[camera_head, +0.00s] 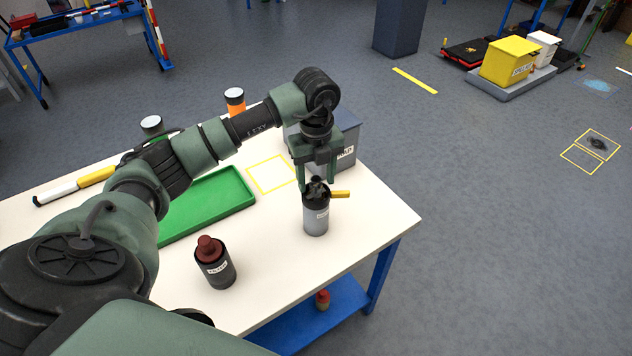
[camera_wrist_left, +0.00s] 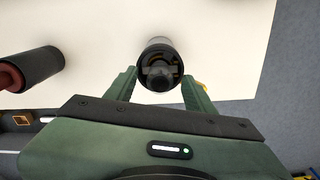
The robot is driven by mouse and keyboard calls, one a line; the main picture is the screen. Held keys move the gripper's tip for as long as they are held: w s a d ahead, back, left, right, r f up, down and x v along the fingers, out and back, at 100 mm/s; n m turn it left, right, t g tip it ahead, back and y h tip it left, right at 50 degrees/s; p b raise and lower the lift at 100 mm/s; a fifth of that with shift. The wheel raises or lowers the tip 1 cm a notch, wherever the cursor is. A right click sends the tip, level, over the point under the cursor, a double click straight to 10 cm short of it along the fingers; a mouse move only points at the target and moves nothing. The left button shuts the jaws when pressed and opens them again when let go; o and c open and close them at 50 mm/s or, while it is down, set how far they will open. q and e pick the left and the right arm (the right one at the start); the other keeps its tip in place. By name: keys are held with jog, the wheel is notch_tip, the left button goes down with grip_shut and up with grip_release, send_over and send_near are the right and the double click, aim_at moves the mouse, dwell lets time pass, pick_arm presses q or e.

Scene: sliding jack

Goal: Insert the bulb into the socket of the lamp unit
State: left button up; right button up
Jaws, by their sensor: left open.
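In the left wrist view the unit (camera_wrist_left: 158,50) shows a dark round rim with a dark grey rounded part inside, between the open fingers. I cannot tell if that part is the bulb, nor if the fingers touch anything. A dark labelled cylinder with a red cap (camera_head: 208,247) stands to the left, nearer the front.
A green tray (camera_head: 247,203) lies partly behind my left arm. A grey-blue labelled box (camera_head: 347,140) stands behind the gripper. A yellow-outlined square (camera_head: 268,174) is empty. An orange-banded cylinder (camera_head: 235,101) stands at the back. The table's front right corner is clear.

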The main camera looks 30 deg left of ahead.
pick_arm(q)
notch_tip(320, 180, up, 6)
jog(key=shift+r+b, duration=0.2)
jog(key=shift+b, duration=0.45)
